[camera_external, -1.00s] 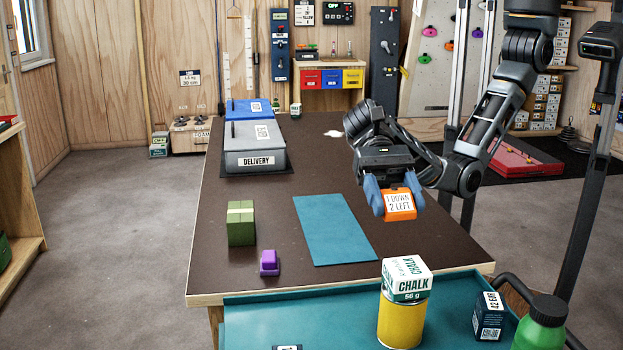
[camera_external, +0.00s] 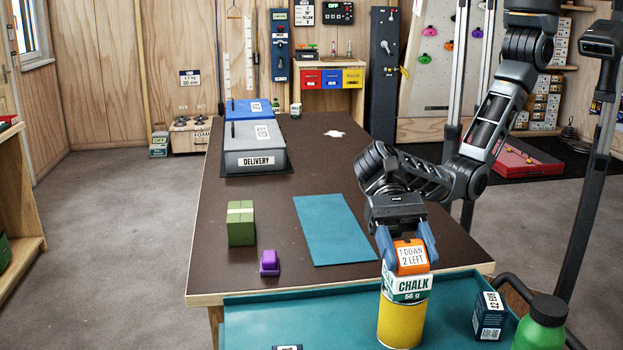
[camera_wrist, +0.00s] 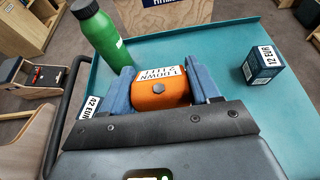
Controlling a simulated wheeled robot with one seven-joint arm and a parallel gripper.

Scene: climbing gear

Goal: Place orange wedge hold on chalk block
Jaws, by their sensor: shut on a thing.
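The orange wedge hold (camera_external: 411,257), with a white label reading "1 DOWN 2 LEFT", is between the blue fingers of my gripper (camera_external: 408,262). My gripper is shut on it, and it also shows in the wrist view (camera_wrist: 160,90). The white and green chalk block (camera_external: 408,288) sits on top of a yellow can (camera_external: 400,320). The hold is directly over the chalk block in the external view and overlaps its top. I cannot tell whether they touch. The chalk block is hidden in the wrist view.
The can stands on a teal tray surface (camera_external: 270,315). A dark blue box (camera_external: 489,316) and a green bottle (camera_external: 544,325) are to its right. A purple hold (camera_external: 269,263), a green block (camera_external: 241,223) and a blue mat (camera_external: 335,230) lie on the brown table (camera_external: 310,180).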

